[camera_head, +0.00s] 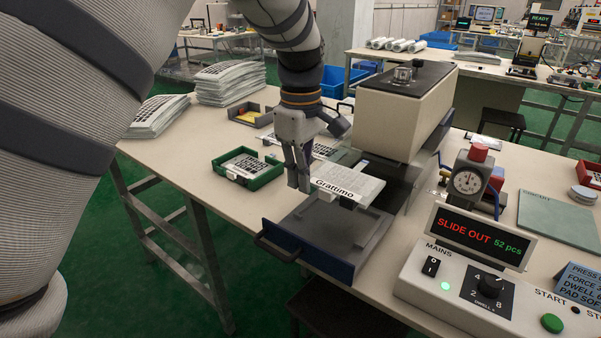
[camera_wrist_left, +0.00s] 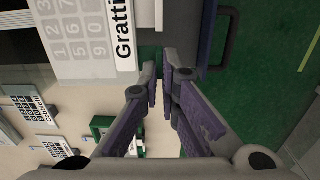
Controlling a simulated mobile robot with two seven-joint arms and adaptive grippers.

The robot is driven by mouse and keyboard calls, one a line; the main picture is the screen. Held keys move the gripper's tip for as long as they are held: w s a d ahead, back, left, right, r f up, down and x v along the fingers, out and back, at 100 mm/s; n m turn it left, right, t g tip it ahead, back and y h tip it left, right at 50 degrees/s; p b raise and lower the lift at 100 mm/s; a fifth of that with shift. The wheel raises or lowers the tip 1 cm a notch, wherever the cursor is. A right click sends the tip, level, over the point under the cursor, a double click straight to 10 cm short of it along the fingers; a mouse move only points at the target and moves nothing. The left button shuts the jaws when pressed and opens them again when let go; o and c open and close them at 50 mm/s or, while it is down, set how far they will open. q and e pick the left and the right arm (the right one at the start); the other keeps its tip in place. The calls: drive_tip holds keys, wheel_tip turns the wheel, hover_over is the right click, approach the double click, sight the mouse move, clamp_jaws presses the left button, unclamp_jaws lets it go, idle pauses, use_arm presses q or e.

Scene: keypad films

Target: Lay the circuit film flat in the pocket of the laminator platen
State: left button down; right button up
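In the left wrist view the film (camera_wrist_left: 85,40) fills the upper left. My left gripper (camera_head: 298,186) points down beside the film's left end. In the left wrist view its fingertips (camera_wrist_left: 162,78) are slightly apart, with no film visible between them. My right gripper is not in view.
The laminator's beige press (camera_head: 400,110) stands behind the platen. A green tray of films (camera_head: 248,170) is left of the drawer, with paper stacks (camera_head: 232,82) farther back. At right, the control box (camera_head: 480,285) reads "SLIDE OUT" beside a gauge (camera_head: 467,181).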

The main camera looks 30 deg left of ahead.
sight(302, 225)
use_arm(q)
drive_tip(key=shift+f, duration=3.85)
drive_tip(key=shift+f, duration=0.4)
drive_tip(key=c, duration=1.7)
unclamp_jaws()
drive_tip(key=shift+r, duration=0.1)
wheel_tip(302, 225, up, 12)
drive_tip(key=shift+s, duration=0.1)
